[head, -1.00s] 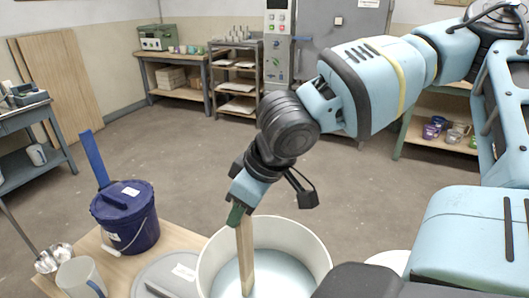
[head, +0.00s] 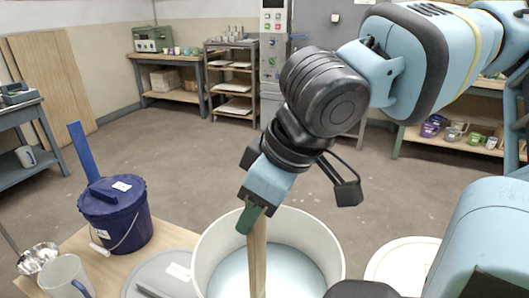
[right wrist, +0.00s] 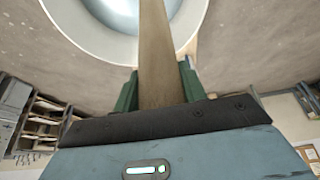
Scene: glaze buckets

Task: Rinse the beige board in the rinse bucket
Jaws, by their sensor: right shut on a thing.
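The beige board (head: 257,262) is a long narrow strip hanging upright in front of or within the large white bucket (head: 318,238), which holds pale bluish liquid. My right gripper (head: 251,217), with green fingertips, is shut on the board's upper end at the height of the bucket's far rim. In the right wrist view the board (right wrist: 156,55) runs from between the fingers (right wrist: 158,92) across the bucket's rim (right wrist: 90,45). The board's lower end is cut off by the head picture's bottom edge, so I cannot tell whether it touches the liquid. My left gripper is not in view.
Left of the bucket, a wooden table (head: 172,238) carries a dark blue lidded bucket (head: 115,215), a grey lid (head: 150,272), a white jug (head: 62,275) and metal cups (head: 38,258). A white round lid or bucket top (head: 400,262) is at right. Shelves stand behind.

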